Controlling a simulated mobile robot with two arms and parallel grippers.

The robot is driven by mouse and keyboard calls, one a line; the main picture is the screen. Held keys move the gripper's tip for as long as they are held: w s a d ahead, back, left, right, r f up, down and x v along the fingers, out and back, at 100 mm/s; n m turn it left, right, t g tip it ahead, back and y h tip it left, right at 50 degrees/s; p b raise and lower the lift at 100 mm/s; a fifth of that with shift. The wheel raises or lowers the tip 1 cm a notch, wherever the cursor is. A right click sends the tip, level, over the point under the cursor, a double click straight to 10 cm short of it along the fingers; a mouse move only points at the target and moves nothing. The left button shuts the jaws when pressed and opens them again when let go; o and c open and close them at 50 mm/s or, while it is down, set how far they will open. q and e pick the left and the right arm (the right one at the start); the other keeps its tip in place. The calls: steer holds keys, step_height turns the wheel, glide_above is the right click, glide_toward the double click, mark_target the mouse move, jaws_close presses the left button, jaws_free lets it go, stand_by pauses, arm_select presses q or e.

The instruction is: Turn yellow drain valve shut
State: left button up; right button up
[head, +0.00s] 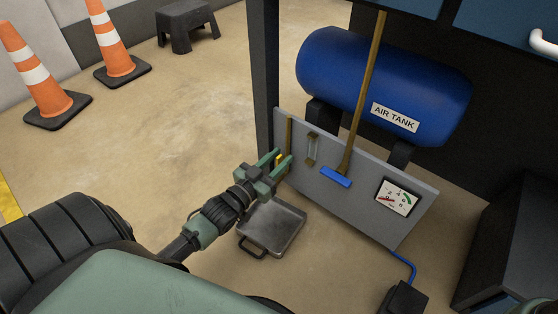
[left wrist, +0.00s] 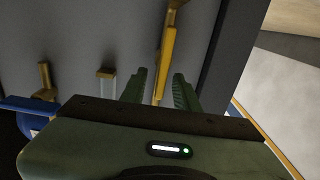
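The yellow drain valve handle (head: 280,158) is at the left end of the grey panel, mostly hidden by my left gripper (head: 279,161). In the left wrist view the handle (left wrist: 166,62) is a long yellow lever running from a brass fitting (left wrist: 172,14). It lies lengthwise between the two green fingers of my left gripper (left wrist: 160,88). The fingers stand apart, with a visible gap at least on the right side of the lever. I cannot tell whether the left finger touches it. My right gripper is not in view.
The grey panel (head: 365,205) also carries a light-grey handle (head: 312,148), a blue handle (head: 336,177) and a gauge (head: 397,197). A metal tray (head: 290,236) lies on the floor below. The blue air tank (head: 345,65) is behind. A dark post (head: 265,70) stands left of the panel.

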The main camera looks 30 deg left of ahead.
arm_select(q)
jaws_close()
